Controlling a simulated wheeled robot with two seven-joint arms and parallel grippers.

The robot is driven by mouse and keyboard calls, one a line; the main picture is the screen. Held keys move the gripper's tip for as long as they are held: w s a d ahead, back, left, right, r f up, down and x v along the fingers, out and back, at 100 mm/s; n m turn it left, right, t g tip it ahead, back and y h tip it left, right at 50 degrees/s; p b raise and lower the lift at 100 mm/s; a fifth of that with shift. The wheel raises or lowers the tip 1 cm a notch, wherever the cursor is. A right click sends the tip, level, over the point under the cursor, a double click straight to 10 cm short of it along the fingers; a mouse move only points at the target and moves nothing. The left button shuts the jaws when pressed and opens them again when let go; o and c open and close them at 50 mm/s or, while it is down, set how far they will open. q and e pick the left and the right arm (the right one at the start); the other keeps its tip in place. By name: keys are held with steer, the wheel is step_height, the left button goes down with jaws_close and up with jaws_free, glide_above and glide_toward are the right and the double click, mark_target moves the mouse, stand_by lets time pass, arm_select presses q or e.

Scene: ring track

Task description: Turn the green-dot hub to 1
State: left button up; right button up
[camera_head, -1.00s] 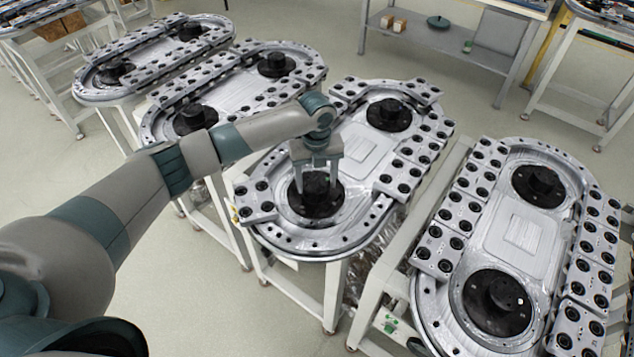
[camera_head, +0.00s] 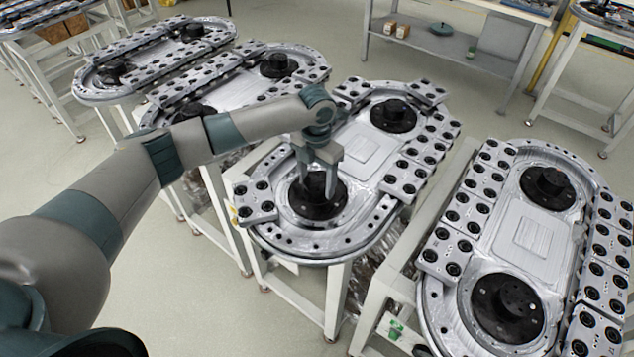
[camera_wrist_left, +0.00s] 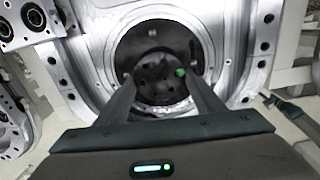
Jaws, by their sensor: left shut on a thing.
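The hub with the green dot (camera_wrist_left: 157,75) is a black round hub in the near end of the middle ring track (camera_head: 290,240). In the left wrist view, a small green dot shows on the hub's right side, close to the right finger. In the head view the same hub (camera_head: 318,208) lies under my left gripper (camera_head: 318,190), which points down at it. The two fingers are on either side of the hub's raised centre and shut on it. The fingers hide part of the hub's sides. No number mark is readable. My right gripper is not in view.
A second black hub (camera_head: 393,115) sits at the far end of the same track. Another ring track (camera_head: 522,240) stands close on the right, and more stand to the left. Grey blocks with black rollers line the tracks. A shelf table (camera_head: 455,65) stands behind.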

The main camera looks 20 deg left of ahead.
mark_target(317, 183)
arm_select(q)
steer(key=shift+w+r+m, duration=0.1)
steer(key=shift+w+m, duration=0.05)
steer(key=shift+m, duration=0.45)
steer(key=o, duration=1)
steer(key=shift+o, duration=0.2)
steer(key=shift+r+b, duration=0.55)
steer(key=shift+r, duration=0.1)
step_height(317, 183, up, 16)
steer(key=b, duration=0.4)
steer(key=shift+b, duration=0.35)
